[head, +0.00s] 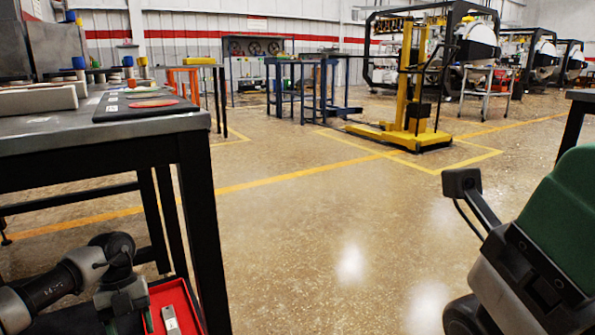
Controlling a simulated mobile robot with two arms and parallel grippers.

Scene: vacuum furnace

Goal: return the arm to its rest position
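My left arm comes in at the lower left, beside the near table, with its black and grey joints bent downward. Its end, the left gripper (126,318), is at the bottom edge, beside a red tray (187,297). The fingers are mostly cut off by the picture edge, so I cannot tell whether they are open or what they hold. The tray holds a small white and grey item (171,320). My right gripper is not in view.
The metal table (110,138) on the left carries a dark mat (122,108) and a red oval piece (153,103). A green and dark grey body (560,215) fills the lower right. Open floor (330,240) lies between; a yellow lift (412,125) stands farther back.

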